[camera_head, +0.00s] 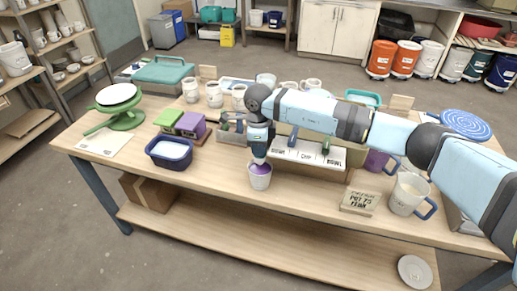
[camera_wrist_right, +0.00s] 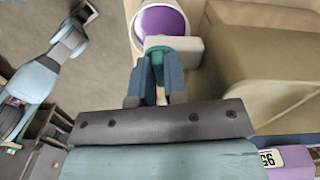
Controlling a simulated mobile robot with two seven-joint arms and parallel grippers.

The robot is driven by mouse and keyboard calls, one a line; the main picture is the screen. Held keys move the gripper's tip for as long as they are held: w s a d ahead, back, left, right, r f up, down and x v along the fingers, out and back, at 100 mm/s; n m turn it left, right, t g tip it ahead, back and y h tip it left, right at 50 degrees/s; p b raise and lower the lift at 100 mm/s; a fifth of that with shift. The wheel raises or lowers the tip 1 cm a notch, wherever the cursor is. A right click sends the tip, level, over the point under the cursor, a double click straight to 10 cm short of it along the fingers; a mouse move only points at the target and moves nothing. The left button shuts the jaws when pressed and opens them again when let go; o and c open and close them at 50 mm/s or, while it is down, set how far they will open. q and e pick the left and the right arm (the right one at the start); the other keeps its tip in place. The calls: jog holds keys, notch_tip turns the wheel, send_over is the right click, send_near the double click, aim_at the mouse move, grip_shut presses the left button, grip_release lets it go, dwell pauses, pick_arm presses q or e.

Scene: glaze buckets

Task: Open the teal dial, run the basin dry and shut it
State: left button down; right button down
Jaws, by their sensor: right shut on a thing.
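My right gripper (camera_wrist_right: 158,82) is shut on the teal dial (camera_wrist_right: 170,45), with its blue fingers on both sides of it. The dial sits against a pale block-like spout (camera_wrist_right: 187,52). A white cup (camera_wrist_right: 137,20) with purple liquid stands beyond the dial in the right wrist view; in the head view the cup (camera_head: 260,182) is just below my right gripper (camera_head: 260,158), near the table's front edge. A beige-olive body (camera_wrist_right: 265,65) right of the spout may be the basin; its inside does not show. My left gripper (camera_wrist_right: 88,12) seems to show small at the upper left.
A sign board (camera_head: 307,155) reading bowl and cup stands right of the gripper. A blue tub (camera_head: 168,162) and green and purple blocks are to the left. A large mug (camera_head: 407,190) and a lettered block (camera_head: 359,201) are to the right.

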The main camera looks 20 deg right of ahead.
jog(key=shift+m, duration=1.1)
jog(key=shift+r, duration=0.1)
jog(key=shift+w, duration=0.1)
jog(key=c, duration=1.4)
grip_release()
jog(key=shift+c, duration=0.2)
notch_tip(320, 180, up, 14)
jog(key=b, duration=0.1)
